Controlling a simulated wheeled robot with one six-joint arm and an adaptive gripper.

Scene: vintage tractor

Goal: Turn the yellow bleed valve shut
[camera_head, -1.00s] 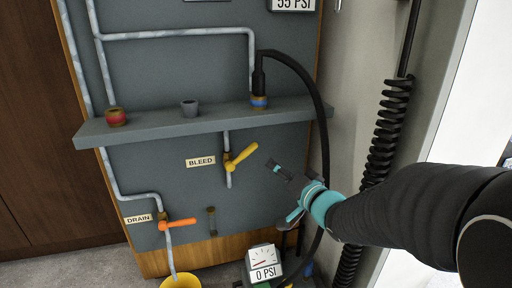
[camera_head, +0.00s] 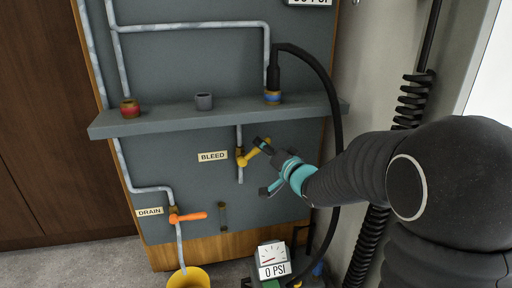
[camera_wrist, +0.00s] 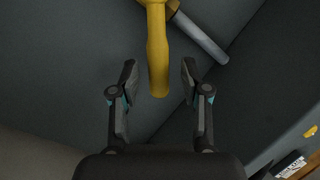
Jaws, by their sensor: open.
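The yellow bleed valve handle (camera_head: 252,154) sits on a pipe below the grey shelf, right of the BLEED label (camera_head: 213,156). It slants up to the right, across the vertical pipe. My gripper (camera_head: 264,168) is at the handle's right end, and one finger overlaps the handle's tip in the head view. In the wrist view the yellow handle (camera_wrist: 158,50) points down between the fingers of my open gripper (camera_wrist: 159,72). A gap shows on each side of the handle, so neither finger appears to touch it.
The grey shelf (camera_head: 150,124) juts out above the valve. An orange drain handle (camera_head: 188,217) is at lower left, above a yellow bucket (camera_head: 188,279). A black hose (camera_head: 338,130) hangs to the right. A gauge reading 0 PSI (camera_head: 272,260) stands below.

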